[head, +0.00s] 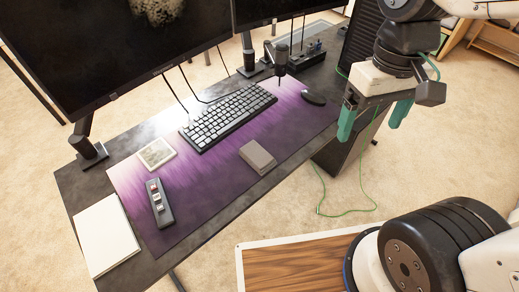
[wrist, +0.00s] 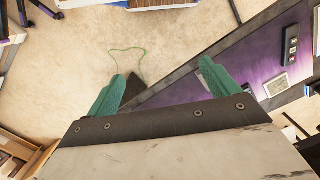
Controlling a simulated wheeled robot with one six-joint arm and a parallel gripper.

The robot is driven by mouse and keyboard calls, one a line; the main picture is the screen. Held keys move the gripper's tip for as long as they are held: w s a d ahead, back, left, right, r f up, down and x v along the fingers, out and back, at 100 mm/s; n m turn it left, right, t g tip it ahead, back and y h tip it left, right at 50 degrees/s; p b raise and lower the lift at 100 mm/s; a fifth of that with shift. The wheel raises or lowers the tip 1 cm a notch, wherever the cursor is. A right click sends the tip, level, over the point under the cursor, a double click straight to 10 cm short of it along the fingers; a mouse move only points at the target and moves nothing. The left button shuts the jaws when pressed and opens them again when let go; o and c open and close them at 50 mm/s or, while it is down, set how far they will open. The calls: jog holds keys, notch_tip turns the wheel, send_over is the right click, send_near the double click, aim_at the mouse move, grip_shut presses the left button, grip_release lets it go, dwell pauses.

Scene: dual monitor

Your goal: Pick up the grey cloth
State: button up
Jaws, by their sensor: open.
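A small grey folded block that looks like the grey cloth (head: 258,157) lies flat on the purple desk mat (head: 225,180), below the keyboard in the head view. My gripper (head: 374,117) hangs to the right of the desk, up and right of the cloth and well apart from it. Its two green fingers are spread with nothing between them. In the wrist view, my gripper (wrist: 162,72) is open over the floor and desk edge. I cannot make out the cloth clearly there.
On the desk are a keyboard (head: 229,116), mouse (head: 313,97), remote-like device (head: 160,203), small square frame (head: 156,153) and white paper stack (head: 105,234). Monitors (head: 110,50) stand behind. A black microphone-like item (head: 280,58) rises near the mouse. A green cable (head: 345,212) lies on the floor.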

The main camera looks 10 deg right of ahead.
jog(key=w+a+f+n+g, duration=0.1)
jog(key=w+a+f+n, duration=0.1)
jog(key=w+a+f, duration=0.6)
jog(key=n+t, duration=0.1)
jog(key=n, duration=0.2)
send_over(262, 158)
jog(key=f, duration=1.3)
jog(key=shift+s+d+f, duration=0.1)
jog(key=shift+s+d, duration=0.15)
jog(key=shift+s, duration=0.05)
jog(key=shift+w+a+t, duration=0.15)
jog(key=shift+w+t, duration=0.1)
jog(key=shift+t, duration=0.25)
notch_tip(262, 158, down, 8)
jog(key=shift+a+r, duration=0.15)
jog(key=c, duration=1.2)
jog(key=shift+o, duration=0.2)
jog(key=shift+r, duration=0.2)
